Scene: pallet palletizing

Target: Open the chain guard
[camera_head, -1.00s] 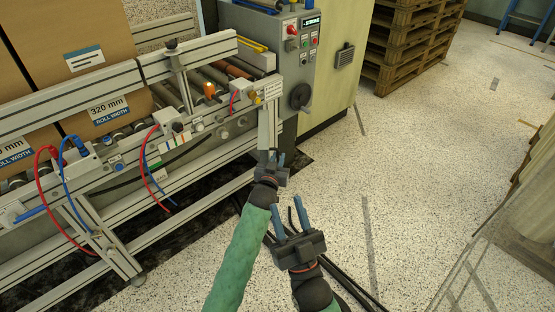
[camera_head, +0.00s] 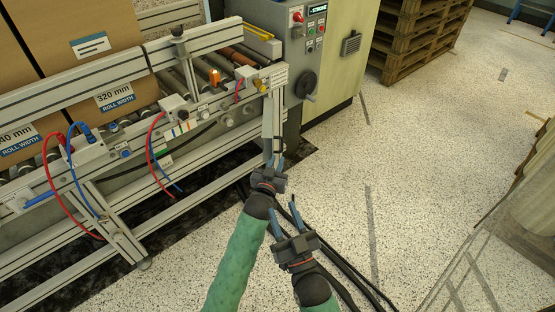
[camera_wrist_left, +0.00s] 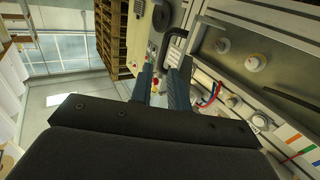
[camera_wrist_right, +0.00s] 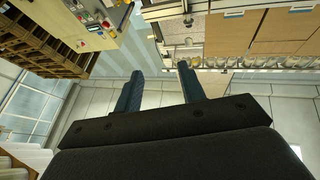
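A black handle (camera_wrist_left: 176,46) shows just beyond my left gripper's fingertips in the left wrist view. It sits on a light grey upright panel, which I take for the chain guard; in the head view the narrow panel (camera_head: 273,115) stands at the conveyor's near right end. My left gripper (camera_head: 275,161) is in front of and below that panel, with fingers apart and nothing between them in the left wrist view (camera_wrist_left: 164,75). My right gripper (camera_head: 285,216) is lower and nearer, open and empty above the floor. It also shows open in the right wrist view (camera_wrist_right: 160,72).
The roller conveyor (camera_head: 190,155) carries cardboard boxes (camera_head: 120,65) and has red and blue hoses along its side. A grey control cabinet (camera_head: 294,70) stands behind its right end. Black cables (camera_head: 345,265) lie on the floor. Stacked pallets (camera_head: 415,40) stand behind; open floor lies right.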

